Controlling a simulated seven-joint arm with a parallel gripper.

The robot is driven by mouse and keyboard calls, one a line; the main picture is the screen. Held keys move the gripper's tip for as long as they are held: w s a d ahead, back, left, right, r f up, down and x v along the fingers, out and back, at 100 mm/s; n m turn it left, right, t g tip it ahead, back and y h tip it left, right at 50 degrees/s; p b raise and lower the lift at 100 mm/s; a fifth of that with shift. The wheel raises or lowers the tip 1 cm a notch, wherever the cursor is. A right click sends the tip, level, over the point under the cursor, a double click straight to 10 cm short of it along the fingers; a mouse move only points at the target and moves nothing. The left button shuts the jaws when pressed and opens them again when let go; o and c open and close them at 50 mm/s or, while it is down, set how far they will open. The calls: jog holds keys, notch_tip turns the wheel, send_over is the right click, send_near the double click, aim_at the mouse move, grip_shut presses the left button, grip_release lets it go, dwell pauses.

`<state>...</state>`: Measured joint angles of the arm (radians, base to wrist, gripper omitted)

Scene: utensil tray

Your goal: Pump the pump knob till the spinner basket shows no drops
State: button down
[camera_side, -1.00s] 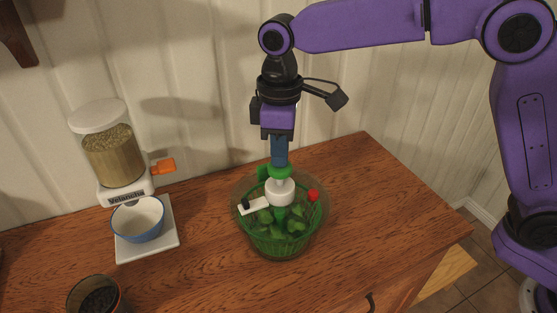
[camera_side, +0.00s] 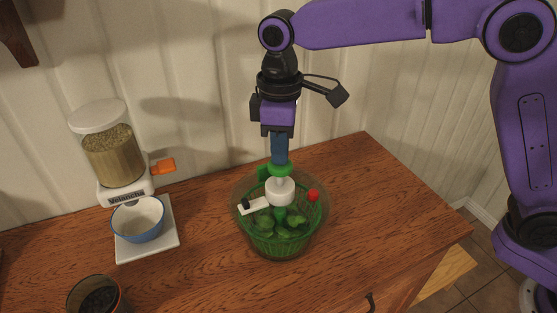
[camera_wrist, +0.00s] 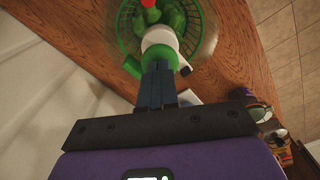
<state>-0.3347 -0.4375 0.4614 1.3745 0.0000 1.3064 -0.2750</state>
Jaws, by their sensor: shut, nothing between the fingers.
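The salad spinner is a clear bowl with a green spinner basket (camera_side: 262,243) holding green leaves, on the wooden counter. Its white hub (camera_side: 280,192) stands in the middle, with the green pump knob (camera_side: 281,170) on top. My gripper (camera_side: 280,161) is shut and empty, pointing straight down with its blue fingertips at the knob's top. In the wrist view the fingers (camera_wrist: 157,75) also meet the green knob (camera_wrist: 181,64), which they partly cover. The basket (camera_wrist: 199,47) shows beyond it. I cannot make out drops on the basket at this size.
A red button (camera_side: 313,195) and a white lever with a black tip (camera_side: 251,207) sit on the spinner lid. A grain dispenser (camera_side: 113,155), a blue-rimmed bowl (camera_side: 138,220) and a dark-filled pot (camera_side: 95,296) stand left. Counter right of the spinner is clear.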

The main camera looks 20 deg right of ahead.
jog(key=shift+f, duration=1.45)
jog(key=shift+r, duration=1.45)
jog(key=shift+r, duration=3.5)
jog(key=shift+d, duration=0.1)
jog(key=s+d+f, duration=0.4)
jog(key=s+d, duration=0.4)
jog(key=d, duration=0.1)
jog(key=s+d+f, duration=0.4)
jog(key=s+d, duration=0.5)
jog(key=s+d+f, duration=0.4)
jog(key=s+d, duration=0.5)
jog(key=d, duration=0.1)
jog(key=shift+s+f+n, duration=0.2)
jog(key=shift+f+n, duration=0.05)
jog(key=shift+n, duration=0.05)
